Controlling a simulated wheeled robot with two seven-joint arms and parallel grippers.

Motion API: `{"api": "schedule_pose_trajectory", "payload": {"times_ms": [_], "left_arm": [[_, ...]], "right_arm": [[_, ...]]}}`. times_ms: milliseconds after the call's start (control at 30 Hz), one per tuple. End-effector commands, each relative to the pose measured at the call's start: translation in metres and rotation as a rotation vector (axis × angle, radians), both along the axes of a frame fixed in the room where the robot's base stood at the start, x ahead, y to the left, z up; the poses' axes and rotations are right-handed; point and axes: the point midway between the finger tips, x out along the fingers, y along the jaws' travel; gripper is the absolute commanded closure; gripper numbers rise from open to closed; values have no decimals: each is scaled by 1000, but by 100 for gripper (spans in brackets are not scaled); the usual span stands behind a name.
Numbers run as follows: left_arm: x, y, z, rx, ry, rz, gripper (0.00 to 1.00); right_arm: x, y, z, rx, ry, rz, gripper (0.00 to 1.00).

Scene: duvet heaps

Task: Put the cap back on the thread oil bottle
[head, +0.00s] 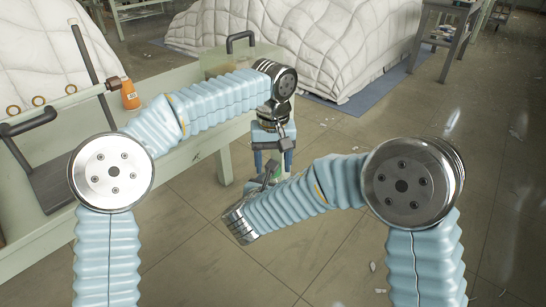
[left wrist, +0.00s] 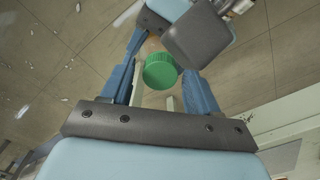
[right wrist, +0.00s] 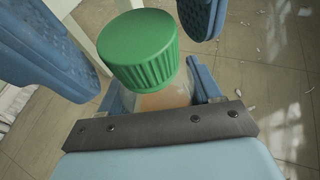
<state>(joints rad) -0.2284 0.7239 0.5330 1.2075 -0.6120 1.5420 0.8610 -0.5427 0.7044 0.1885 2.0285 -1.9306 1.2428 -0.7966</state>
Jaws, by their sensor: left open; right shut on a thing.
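The thread oil bottle (right wrist: 165,101) is translucent with amber content, held in my right gripper (right wrist: 158,88), which is shut on it. The ribbed green cap (right wrist: 140,52) sits over the bottle's mouth; I cannot tell whether it is threaded on. My left gripper (left wrist: 160,85) is open, its blue fingers apart on either side of the green cap (left wrist: 160,71). In the head view both grippers meet in mid-air beside the bench, the left gripper (head: 272,158) pointing down from above. The bottle's lower part is hidden.
The pale bench (head: 205,153) runs along the left, with an orange bottle (head: 130,94), a dark plate (head: 55,183) and black handles on it. White quilted duvet heaps (head: 335,40) stand behind. The tiled floor at right is clear apart from scraps.

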Motion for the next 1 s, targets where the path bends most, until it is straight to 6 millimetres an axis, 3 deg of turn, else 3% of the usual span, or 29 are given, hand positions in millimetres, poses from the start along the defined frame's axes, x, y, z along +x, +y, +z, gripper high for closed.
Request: {"api": "schedule_pose_trajectory", "payload": {"times_ms": [133,500,633,767,1000], "left_arm": [[0,0,0,0,0,0,43],[0,0,0,1,0,0,98],[0,0,0,1,0,-58,98],[0,1,0,1,-1,-309,98],[0,1,0,2,-1,-903,98]], "right_arm": [[0,0,0,0,-1,0,100],[0,0,0,0,-1,0,100],[0,0,0,0,-1,0,100],[0,0,0,0,-1,0,100],[0,0,0,0,0,0,100]]}}
